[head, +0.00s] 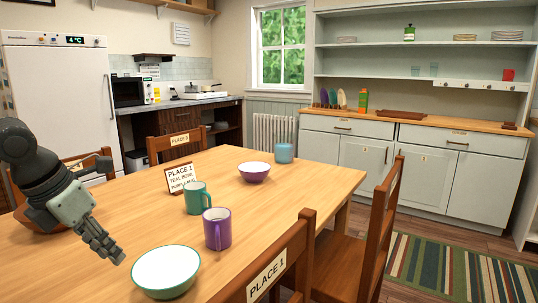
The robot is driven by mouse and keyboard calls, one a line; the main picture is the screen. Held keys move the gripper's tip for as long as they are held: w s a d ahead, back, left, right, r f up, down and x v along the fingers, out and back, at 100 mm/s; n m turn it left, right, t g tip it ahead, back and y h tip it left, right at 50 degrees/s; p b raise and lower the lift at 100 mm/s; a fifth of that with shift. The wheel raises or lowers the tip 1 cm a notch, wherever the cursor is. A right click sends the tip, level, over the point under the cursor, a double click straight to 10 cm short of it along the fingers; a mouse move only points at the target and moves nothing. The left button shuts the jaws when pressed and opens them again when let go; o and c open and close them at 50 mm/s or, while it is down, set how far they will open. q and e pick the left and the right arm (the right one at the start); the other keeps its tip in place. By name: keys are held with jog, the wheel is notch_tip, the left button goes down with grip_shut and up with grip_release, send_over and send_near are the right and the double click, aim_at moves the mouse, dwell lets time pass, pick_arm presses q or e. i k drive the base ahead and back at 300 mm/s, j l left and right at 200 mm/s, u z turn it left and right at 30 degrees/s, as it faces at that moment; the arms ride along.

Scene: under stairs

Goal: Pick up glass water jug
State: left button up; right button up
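I cannot make out a glass water jug in the head view. Two small clear glass vessels, one at left (415,71) and one at right (433,70), stand on the hutch shelf at the back right, too small to identify surely. My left gripper (104,246) hangs over the left part of the wooden table, pointing down and right, left of the white-and-teal bowl. I see nothing held in it, but its finger opening is unclear from this angle. My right gripper is out of view.
The table (310,182) bears a teal mug (197,198), purple mug (217,229), teal-rimmed bowl (165,272), purple bowl (254,172), teal cup (284,153) and place card (181,177). Chairs stand around it, one (378,230) at right. A striped rug (460,272) lies before the hutch (440,150).

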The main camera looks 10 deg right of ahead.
aim_at(284, 140)
jog(key=k+z, duration=0.25)
jog(key=k+l+z, duration=0.1)
jog(key=z, duration=0.2)
jog(key=l+z, duration=0.15)
jog(key=z, duration=1.5)
jog(key=i+z, duration=0.1)
jog(key=i, duration=1.35)
jog(key=i+u, duration=0.35)
jog(key=i, duration=0.45)
jog(key=i+u, duration=0.4)
jog(key=i, duration=0.4)
jog(key=i+u, duration=0.15)
jog(key=i, duration=0.7)
jog(key=i+l+u, duration=0.15)
jog(key=i, duration=0.7)
jog(key=i+u, duration=0.7)
jog(key=i, duration=0.2)
jog(key=i+l+u, duration=0.2)
jog(key=i+u, duration=0.2)
jog(key=i+j+u, duration=0.15)
jog(key=i+u, duration=0.25)
jog(key=i, duration=0.35)
jog(key=i+u, duration=0.45)
jog(key=i, duration=0.25)
jog(key=i+u, duration=0.2)
jog(key=u, duration=0.25)
jog(key=i+l+u, duration=0.15)
jog(key=u, duration=0.25)
jog(key=i+l+u, duration=0.2)
jog(key=u, duration=0.25)
